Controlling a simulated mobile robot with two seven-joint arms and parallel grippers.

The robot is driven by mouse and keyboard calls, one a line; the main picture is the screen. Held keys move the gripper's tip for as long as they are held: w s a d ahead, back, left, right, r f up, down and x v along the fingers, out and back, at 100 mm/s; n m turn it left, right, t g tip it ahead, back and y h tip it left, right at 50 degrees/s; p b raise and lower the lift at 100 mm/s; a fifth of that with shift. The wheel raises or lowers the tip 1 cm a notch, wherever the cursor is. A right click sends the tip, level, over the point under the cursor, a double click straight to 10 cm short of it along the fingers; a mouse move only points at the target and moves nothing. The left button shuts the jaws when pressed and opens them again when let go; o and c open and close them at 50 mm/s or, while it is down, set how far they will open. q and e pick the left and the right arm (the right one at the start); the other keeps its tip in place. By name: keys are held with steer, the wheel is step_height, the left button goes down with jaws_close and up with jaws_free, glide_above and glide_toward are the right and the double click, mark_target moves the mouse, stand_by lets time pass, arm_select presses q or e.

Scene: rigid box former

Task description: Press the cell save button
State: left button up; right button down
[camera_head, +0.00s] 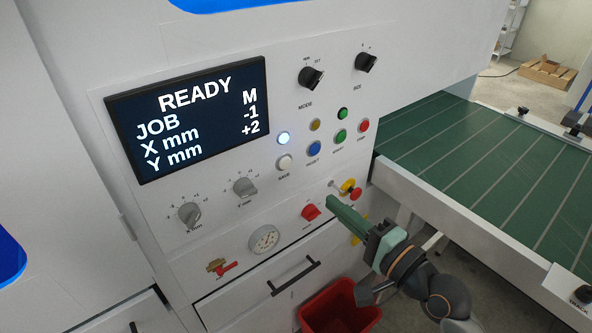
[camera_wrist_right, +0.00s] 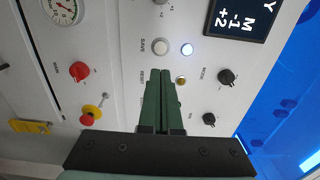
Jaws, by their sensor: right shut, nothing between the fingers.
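The save button (camera_head: 285,162) is a round white button on the machine's light grey panel, with SAVE printed below it. It also shows in the right wrist view (camera_wrist_right: 160,46), just beyond my fingertips. My right gripper (camera_head: 332,202) is shut and empty, its green fingers together and pointing at the panel. In the head view the tips are below and right of the save button, seemingly apart from the panel; the exact gap is hard to tell. In the wrist view (camera_wrist_right: 160,73) the fingers point toward the button. My left gripper is not in view.
A lit white lamp (camera_head: 283,138) is above the button and a blue button (camera_head: 314,148) to its right. The screen (camera_head: 190,118) reads READY, JOB M, X mm -1, Y mm +2. Grey knobs (camera_head: 245,187), a red knob (camera_head: 311,212) and a gauge (camera_head: 264,239) are nearby. A green conveyor (camera_head: 480,160) extends right.

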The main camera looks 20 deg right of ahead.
mark_target(287, 165)
steer(key=p+x, duration=0.1)
steer(key=x, duration=1.1)
steer(key=shift+w+p, duration=0.15)
steer(key=shift+p, duration=0.2)
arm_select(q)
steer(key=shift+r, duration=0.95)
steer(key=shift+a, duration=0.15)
arm_select(e)
steer(key=shift+f, duration=0.1)
